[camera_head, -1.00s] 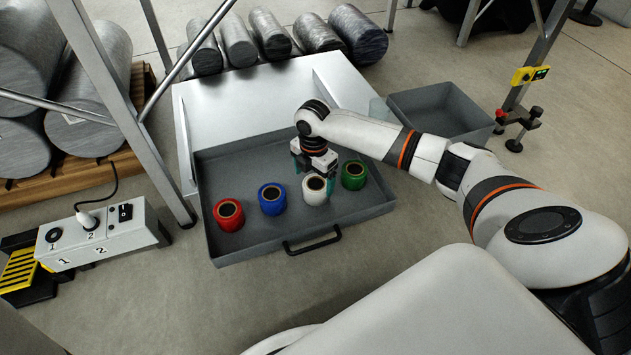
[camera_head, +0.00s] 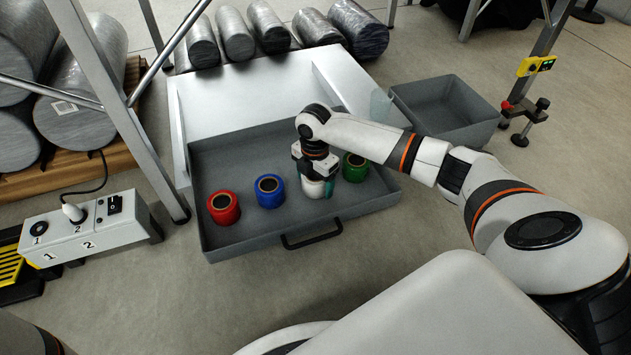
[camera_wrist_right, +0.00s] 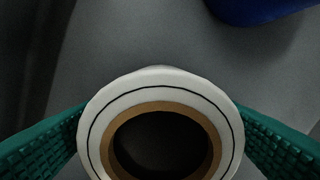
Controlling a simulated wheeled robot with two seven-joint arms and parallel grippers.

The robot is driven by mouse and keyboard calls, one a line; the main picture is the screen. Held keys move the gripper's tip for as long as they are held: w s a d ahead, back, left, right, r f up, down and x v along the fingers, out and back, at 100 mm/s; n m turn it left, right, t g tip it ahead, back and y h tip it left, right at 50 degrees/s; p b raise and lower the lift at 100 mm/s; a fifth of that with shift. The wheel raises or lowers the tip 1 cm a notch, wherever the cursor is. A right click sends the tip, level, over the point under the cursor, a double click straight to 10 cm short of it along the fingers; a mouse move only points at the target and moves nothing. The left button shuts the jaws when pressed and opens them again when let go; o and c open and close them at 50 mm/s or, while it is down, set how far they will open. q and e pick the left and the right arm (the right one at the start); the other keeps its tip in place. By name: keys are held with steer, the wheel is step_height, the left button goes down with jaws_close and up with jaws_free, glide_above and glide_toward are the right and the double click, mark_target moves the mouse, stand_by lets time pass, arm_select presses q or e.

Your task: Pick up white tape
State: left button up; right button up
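The white tape (camera_head: 312,190) is a roll in the grey drawer-like tray (camera_head: 225,168), between the blue and green rolls. My right gripper (camera_head: 316,183) points down over it and hides much of it. In the right wrist view the white tape (camera_wrist_right: 161,85) shows its ring top and brown core. The teal fingers of the right gripper (camera_wrist_right: 160,140) are spread wide, one on each side of the roll, close to its wall. Whether they touch it is hard to tell. My left gripper is not in view.
A red roll (camera_head: 223,208), a blue roll (camera_head: 269,191) and a green roll (camera_head: 355,168) share the tray. The green one is close to my right gripper. A tray handle (camera_head: 312,238) is in front. An empty grey bin (camera_head: 447,109) stands at the right.

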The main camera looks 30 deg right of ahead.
steer(key=c, duration=0.8)
steer(key=shift+r, duration=0.1)
